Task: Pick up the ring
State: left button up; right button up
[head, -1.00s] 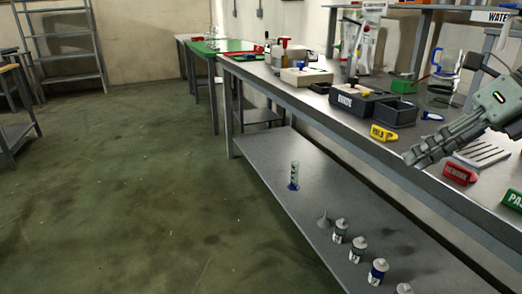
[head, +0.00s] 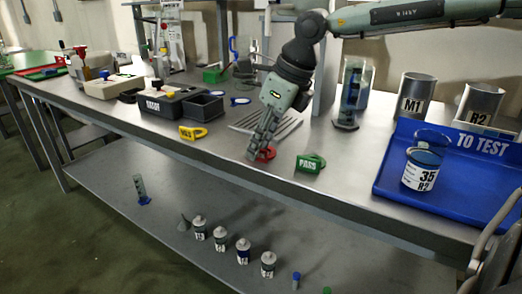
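A thin dark-blue round outline (head: 433,137) also shows above the blue tray, beside the can. My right gripper (head: 258,153) points down over the front of the bench, at the red tag (head: 268,154), partly covering it. It is in front of and to the right of the blue piece, apart from it. Its fingers are seen nearly edge-on, so their opening is unclear. My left gripper is out of view.
Metal rods (head: 283,126) lie behind the gripper. Yellow (head: 193,133) and green (head: 310,163) tags stand along the front edge. The blue tray (head: 388,187) holds a labelled can (head: 422,168). Cylinders M1 (head: 414,97) and R2 (head: 479,104) stand behind. Several bottles stand on the lower shelf.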

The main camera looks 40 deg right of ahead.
jog(key=shift+w+a+f, duration=0.1)
jog(key=shift+w+f, duration=0.1)
jog(key=shift+f, duration=0.35)
grip_shut()
jog(key=shift+r, duration=0.1)
